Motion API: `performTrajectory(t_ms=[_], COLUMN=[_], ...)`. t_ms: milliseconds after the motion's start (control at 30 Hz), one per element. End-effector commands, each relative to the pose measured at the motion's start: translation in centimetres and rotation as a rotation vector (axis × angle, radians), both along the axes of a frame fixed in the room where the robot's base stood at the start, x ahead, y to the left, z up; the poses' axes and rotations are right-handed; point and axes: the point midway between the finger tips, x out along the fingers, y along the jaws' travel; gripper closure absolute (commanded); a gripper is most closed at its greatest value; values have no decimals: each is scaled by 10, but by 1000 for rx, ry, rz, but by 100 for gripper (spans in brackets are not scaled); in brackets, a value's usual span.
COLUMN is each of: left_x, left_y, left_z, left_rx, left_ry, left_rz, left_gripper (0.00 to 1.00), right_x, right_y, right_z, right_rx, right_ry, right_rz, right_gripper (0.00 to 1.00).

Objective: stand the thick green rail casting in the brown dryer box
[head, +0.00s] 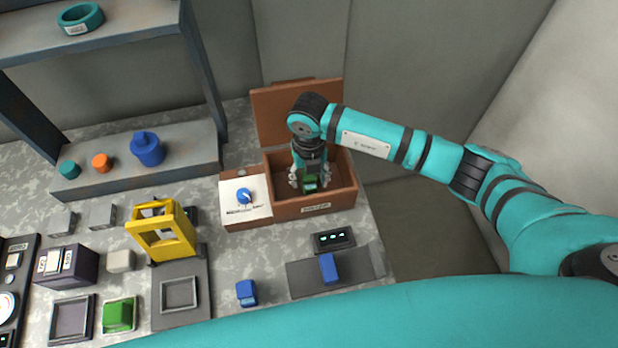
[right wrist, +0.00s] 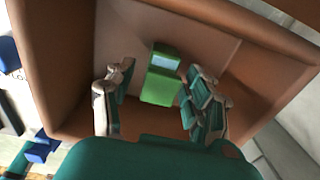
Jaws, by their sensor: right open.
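The brown dryer box (head: 345,200) stands at the back of the bench with its lid (head: 280,110) open. A green casting (right wrist: 161,83) with a pale patch near one end is inside the box; it also shows low between my fingers in the head view (head: 310,183). My right gripper (head: 309,181) reaches down into the box. In the right wrist view the fingers (right wrist: 158,92) are open on both sides of the casting, with gaps showing. The casting appears upright, but its contact with the floor is hard to tell. My left gripper is not in view.
A control panel with a blue knob (head: 244,196) adjoins the box's left side. A yellow frame (head: 161,235), another green block (head: 119,315) in a tray, and blue blocks (head: 246,292) (head: 328,268) stand in front. The box walls closely surround my right gripper.

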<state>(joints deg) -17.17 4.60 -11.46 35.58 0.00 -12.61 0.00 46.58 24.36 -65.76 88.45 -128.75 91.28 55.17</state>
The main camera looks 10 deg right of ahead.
Motion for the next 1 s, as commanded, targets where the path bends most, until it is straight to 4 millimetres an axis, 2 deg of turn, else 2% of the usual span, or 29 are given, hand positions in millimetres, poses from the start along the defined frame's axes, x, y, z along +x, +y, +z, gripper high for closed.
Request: performTrajectory(t_ms=[300,500,700,1000], left_x=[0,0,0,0], left_y=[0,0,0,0], left_z=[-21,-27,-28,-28], left_rx=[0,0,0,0], left_ry=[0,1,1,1], left_rz=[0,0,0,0], left_gripper=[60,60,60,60], right_x=[2,1,0,0], right_y=[0,0,-1,0], right_z=[66,97,108,109], right_rx=[1,0,-1,-1], right_ry=[-8,-5,-2,-1], right_rz=[1,-1,-1,-1], right_gripper=[46,46,46,46])
